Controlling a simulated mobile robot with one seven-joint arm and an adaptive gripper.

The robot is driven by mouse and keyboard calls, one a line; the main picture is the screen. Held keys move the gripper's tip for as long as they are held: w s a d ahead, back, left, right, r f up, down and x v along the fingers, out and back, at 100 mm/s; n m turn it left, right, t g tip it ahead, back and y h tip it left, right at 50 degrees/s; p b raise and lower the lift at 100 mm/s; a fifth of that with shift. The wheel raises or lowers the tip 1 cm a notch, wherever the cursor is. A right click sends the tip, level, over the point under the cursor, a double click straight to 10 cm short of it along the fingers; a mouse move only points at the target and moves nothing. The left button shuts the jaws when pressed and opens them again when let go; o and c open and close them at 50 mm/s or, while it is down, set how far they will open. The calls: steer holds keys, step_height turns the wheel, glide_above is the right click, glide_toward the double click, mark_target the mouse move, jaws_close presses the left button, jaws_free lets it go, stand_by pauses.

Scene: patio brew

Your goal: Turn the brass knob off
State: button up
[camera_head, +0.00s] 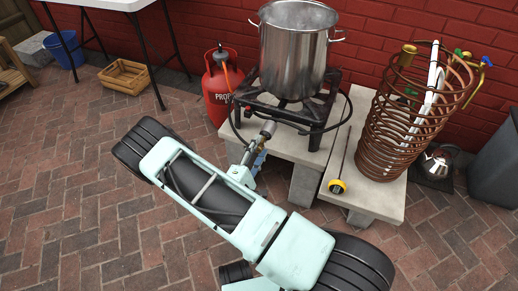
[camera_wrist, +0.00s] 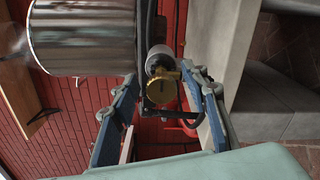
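The brass knob (camera_wrist: 165,92) is round and sits in the middle of the wrist view, at the end of a grey cylindrical fitting (camera_wrist: 159,57). My gripper (camera_wrist: 160,76) is open, with one finger on each side of the knob and a visible gap on both sides. I cannot tell how far the fingertips reach past it. In the head view my gripper (camera_head: 257,158) is at the front of the burner (camera_head: 292,108), just below the fitting (camera_head: 268,129); the knob itself is not clear there. A steel pot (camera_head: 295,52) stands on the burner, steaming.
The burner stands on a concrete slab (camera_head: 300,148). A red propane cylinder (camera_head: 221,90) is behind to the left. A copper coil (camera_head: 405,125) and a thermometer with a yellow-rimmed dial (camera_head: 337,186) are at the right. A kettle (camera_head: 437,165) stands beyond.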

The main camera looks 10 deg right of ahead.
steer(key=v, duration=0.7)
steer(key=shift+s+a, duration=0.2)
stand_by(0.4)
